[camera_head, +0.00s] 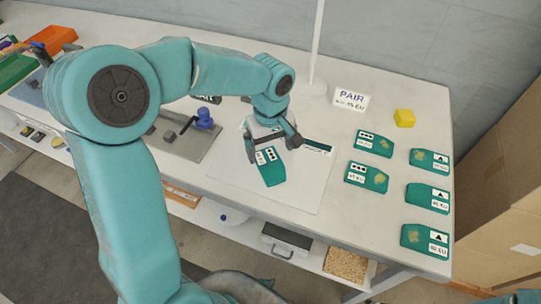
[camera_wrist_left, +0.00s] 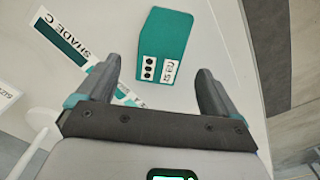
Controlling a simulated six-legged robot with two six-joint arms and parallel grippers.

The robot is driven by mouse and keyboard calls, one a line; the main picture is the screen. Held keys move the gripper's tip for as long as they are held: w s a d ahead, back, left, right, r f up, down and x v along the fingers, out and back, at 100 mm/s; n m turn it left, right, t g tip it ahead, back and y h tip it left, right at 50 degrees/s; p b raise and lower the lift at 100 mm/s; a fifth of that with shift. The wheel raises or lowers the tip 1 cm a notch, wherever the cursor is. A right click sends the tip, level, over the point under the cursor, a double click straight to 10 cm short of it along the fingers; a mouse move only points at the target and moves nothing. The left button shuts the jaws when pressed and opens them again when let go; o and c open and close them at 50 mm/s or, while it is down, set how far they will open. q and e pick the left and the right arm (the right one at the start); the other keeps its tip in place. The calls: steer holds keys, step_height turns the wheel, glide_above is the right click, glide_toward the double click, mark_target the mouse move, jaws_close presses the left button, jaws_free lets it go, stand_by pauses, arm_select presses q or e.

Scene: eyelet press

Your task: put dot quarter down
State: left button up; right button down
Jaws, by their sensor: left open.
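The dot quarter, a teal piece with a white three-dot label, (camera_head: 272,174) lies on a white sheet (camera_head: 308,190) on the bench. It also shows in the left wrist view (camera_wrist_left: 175,32), flat and just beyond the fingertips. The wrist view shows clear gaps between the fingers (camera_wrist_left: 158,80) and the piece. A strip marked SHADE C (camera_wrist_left: 70,45) lies beside it. My right gripper is not in view.
Two more dot-labelled teal pieces (camera_head: 374,143) (camera_head: 366,177) and several triangle-labelled ones (camera_head: 427,197) lie to the right. A grey plate with a blue-knobbed tool (camera_head: 204,118) is left.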

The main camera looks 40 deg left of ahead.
mark_target(270, 164)
arm_select(q)
step_height(270, 164, up, 7)
steer(key=shift+r, duration=0.15)
stand_by(0.5)
